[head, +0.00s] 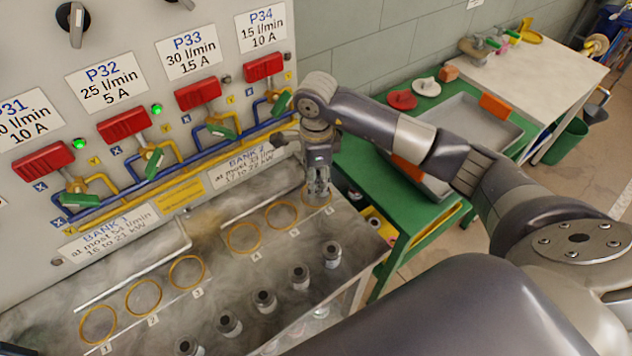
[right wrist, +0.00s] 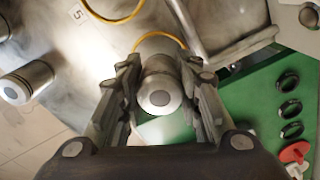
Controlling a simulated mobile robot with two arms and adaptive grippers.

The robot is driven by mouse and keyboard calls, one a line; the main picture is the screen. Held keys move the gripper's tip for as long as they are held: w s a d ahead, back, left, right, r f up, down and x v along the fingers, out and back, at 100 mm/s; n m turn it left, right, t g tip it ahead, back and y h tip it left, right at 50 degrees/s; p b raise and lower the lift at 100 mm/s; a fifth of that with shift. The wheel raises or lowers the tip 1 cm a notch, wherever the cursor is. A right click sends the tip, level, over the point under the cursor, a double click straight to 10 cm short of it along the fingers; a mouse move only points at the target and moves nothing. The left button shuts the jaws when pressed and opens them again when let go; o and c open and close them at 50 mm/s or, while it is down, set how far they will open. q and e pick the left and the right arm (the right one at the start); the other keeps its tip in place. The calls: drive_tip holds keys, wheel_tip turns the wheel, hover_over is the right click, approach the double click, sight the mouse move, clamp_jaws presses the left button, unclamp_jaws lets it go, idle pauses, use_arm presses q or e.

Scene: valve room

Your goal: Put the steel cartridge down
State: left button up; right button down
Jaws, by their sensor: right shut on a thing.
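My right gripper (head: 318,180) points down over the yellow ring numbered 6 (head: 328,203) at the far right end of the steamy grey bench. The ring's yellow edge shows just past the cartridge in that view. I cannot tell whether the cartridge touches the bench. In the head view the fingers mostly hide it. My left gripper is not in view.
Several steel cartridges, one of them here (head: 299,276), stand in a row along the bench front. Yellow ring 5 (head: 281,216) and the other rings look empty. The valve panel (head: 215,100) rises behind. A green table (head: 365,165) with a grey tray (head: 470,125) stands right.

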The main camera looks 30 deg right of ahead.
drive_tip(key=shift+f, duration=1.35)
drive_tip(key=c, duration=1.2)
unclamp_jaws()
drive_tip(key=shift+r, duration=0.1)
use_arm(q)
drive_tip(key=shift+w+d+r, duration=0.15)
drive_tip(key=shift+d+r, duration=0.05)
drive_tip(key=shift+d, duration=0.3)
use_arm(e)
drive_tip(key=shift+o, duration=0.2)
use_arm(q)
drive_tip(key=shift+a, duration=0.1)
